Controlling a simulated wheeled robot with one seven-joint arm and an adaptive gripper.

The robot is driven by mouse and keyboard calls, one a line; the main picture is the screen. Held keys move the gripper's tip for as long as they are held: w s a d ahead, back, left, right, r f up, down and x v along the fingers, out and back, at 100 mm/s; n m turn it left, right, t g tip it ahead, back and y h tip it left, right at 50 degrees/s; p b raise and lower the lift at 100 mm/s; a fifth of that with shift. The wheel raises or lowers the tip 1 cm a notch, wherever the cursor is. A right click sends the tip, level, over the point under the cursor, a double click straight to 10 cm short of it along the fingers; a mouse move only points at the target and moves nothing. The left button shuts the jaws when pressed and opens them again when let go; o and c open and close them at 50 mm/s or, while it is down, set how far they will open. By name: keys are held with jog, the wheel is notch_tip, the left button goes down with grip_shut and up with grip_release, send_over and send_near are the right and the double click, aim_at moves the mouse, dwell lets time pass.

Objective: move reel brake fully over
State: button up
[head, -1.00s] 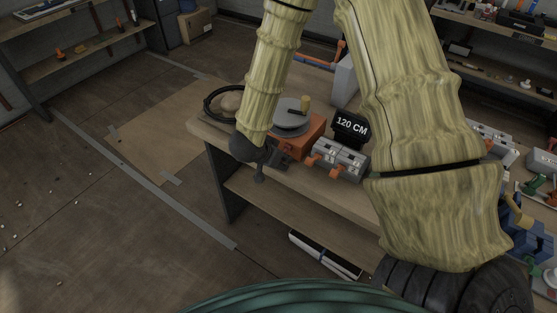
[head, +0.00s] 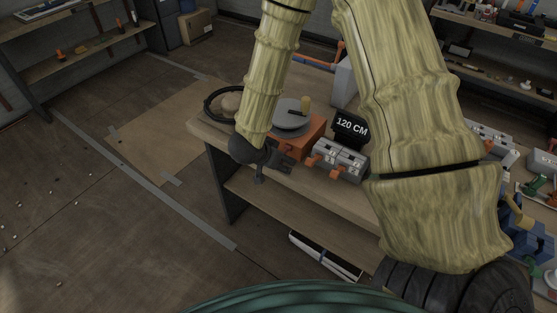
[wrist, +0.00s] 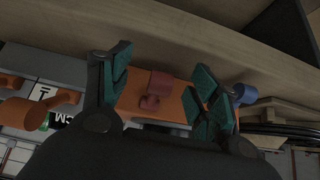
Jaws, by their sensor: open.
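An orange reel box (head: 299,146) stands on the wooden bench, with a grey disc (head: 291,118) and a tan crank handle on top. In the wrist view, a dark red knob on a short lever (wrist: 159,83) sticks out from the orange face (wrist: 134,97); it looks like the reel brake. A blue knob (wrist: 243,93) is at the right end of that face. My gripper (head: 275,169) is at the bench's front edge before the box. In the wrist view my gripper (wrist: 162,76) is open, its green-padded fingers on either side of the red knob. I cannot tell whether they touch it.
A grey unit with orange levers (head: 338,160) stands right of the box, close to my gripper. A black "120 CM" sign (head: 351,126) is behind it. A coiled black cable (head: 222,100) lies at the left of the bench. The floor left of the bench is mostly clear.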

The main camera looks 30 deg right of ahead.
jog(key=v, duration=1.2)
